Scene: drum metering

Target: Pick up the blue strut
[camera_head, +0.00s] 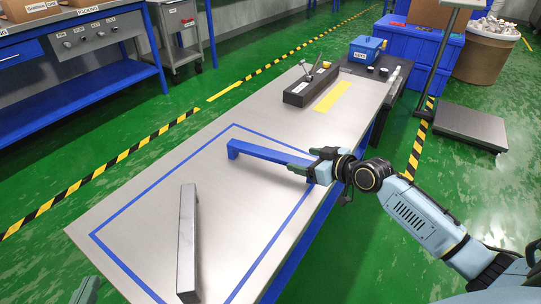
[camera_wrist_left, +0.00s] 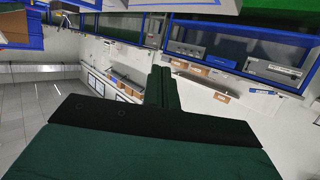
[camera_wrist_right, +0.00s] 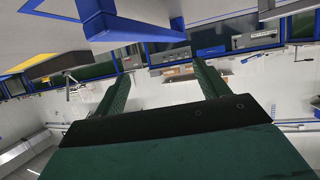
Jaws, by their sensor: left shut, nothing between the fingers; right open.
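The blue strut (camera_head: 268,153) lies on the grey table inside a blue taped outline, with a foot at its left end. My right gripper (camera_head: 311,162) is at the strut's right end, partly hiding it, with its fingers apart. In the right wrist view the strut (camera_wrist_right: 108,22) shows just beyond the open fingers (camera_wrist_right: 160,82); contact cannot be told. My left gripper (camera_head: 86,290) is at the bottom left, only partly in view and away from the strut. The left wrist view shows its fingers (camera_wrist_left: 163,88) shut together and empty.
A grey strut (camera_head: 187,245) lies at the table's near left. A black block with slots (camera_head: 310,87), a yellow strip (camera_head: 333,96) and a blue lidded box (camera_head: 366,49) are at the far end. The table middle left of the blue strut is clear.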

